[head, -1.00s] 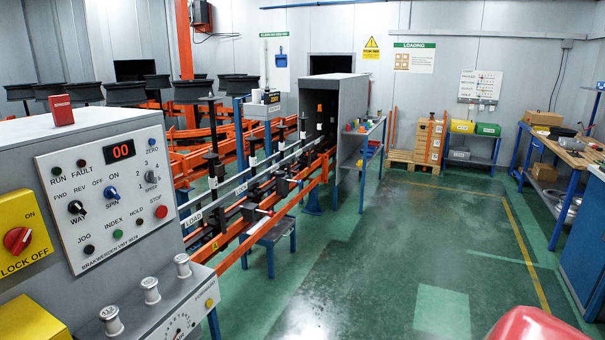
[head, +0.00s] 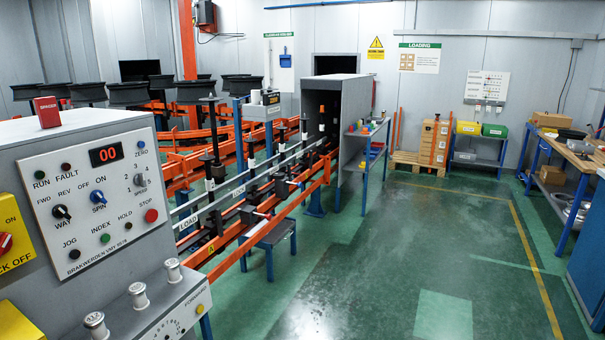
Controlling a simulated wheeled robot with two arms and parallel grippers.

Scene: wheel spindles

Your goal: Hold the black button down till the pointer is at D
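The black button (head: 73,254) sits under the JOG label at the lower left of the grey control panel (head: 88,200). Nothing touches it. Neither of my grippers is in view.
A green INDEX button (head: 105,239), black HOLD button (head: 129,226) and red STOP button (head: 151,215) are beside it. Metal posts (head: 138,295) stand on the ledge below. An orange rail line (head: 270,205) runs behind. The green floor (head: 400,260) is open to the right.

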